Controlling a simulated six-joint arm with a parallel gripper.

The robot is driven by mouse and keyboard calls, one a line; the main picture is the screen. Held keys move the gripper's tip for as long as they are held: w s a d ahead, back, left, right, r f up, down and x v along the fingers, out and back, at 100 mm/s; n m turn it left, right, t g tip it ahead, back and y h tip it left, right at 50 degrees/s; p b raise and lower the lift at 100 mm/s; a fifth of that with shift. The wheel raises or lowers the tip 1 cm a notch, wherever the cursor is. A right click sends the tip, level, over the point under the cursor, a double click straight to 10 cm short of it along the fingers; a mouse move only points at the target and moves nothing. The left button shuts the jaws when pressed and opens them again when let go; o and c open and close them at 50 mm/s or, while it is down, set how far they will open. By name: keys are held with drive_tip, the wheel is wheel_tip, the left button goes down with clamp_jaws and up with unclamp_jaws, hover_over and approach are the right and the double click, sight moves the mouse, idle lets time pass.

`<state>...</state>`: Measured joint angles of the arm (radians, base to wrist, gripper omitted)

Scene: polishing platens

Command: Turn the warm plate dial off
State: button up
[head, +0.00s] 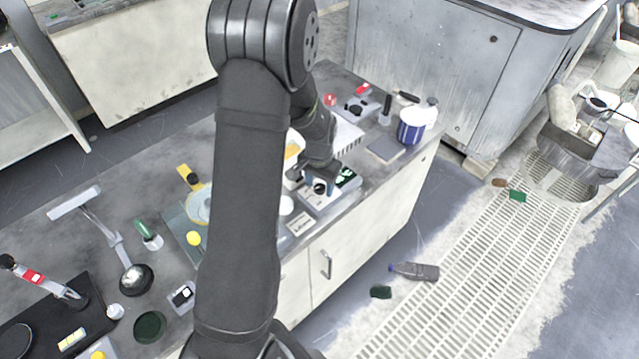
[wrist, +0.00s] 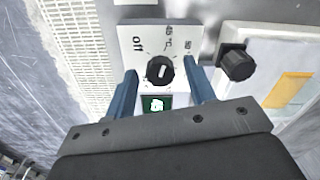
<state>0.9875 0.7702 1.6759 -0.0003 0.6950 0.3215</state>
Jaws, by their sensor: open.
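The warm plate dial (wrist: 160,72) is a round black knob with a white mark on a white panel (wrist: 130,38). A green display (wrist: 157,103) sits just below the dial. My gripper (wrist: 161,78) is open, with its blue fingers on either side of the dial; I cannot tell whether they touch it. In the head view, my gripper (head: 320,174) is over the white panel (head: 313,204) near the bench's front edge, and the dial (head: 319,188) shows just below it.
Another black knob (wrist: 237,63) stands close to the right finger in the wrist view, beside a pale unit with an orange label (wrist: 290,90). A blue and white tub (head: 411,126) stands at the bench's right end.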

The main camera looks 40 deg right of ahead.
drive_tip(key=c, duration=1)
drive_tip(key=shift+n, duration=0.4)
drive_tip(key=n, duration=0.5)
drive_tip(key=shift+n, duration=0.3)
drive_tip(key=n, duration=0.5)
drive_tip(key=shift+n, duration=0.4)
drive_tip(key=o, duration=1)
